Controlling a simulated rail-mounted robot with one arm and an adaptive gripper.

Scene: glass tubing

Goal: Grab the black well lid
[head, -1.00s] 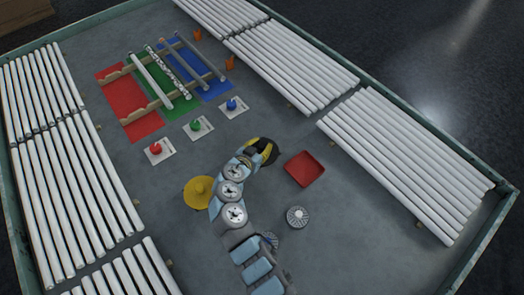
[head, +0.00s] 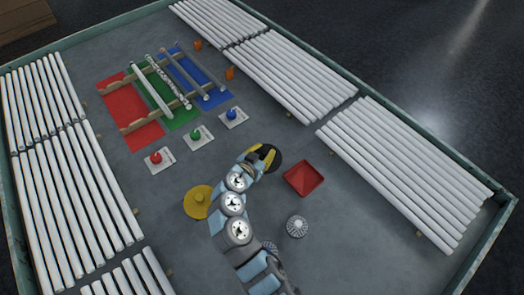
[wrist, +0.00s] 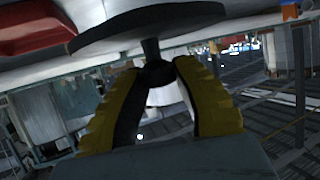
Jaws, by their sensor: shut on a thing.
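The black well lid (head: 275,162) is a dark round disc in the middle of the head view, left of the red tray. In the wrist view the lid (wrist: 160,20) is a wide disc across the top, with a short dark knob. My gripper (head: 263,156) has yellow fingers and is at the lid, covering part of it in the head view. In the wrist view my gripper (wrist: 158,66) has one finger on each side of the knob and is shut on it. I cannot tell whether the lid is off the floor.
A red tray (head: 304,178) lies close to the right of the lid. A yellow lid (head: 197,202) lies to the left. A round grate (head: 297,226) is below the tray. Red, green and blue buttons (head: 195,137) and racks of white tubes (head: 400,170) surround the open floor.

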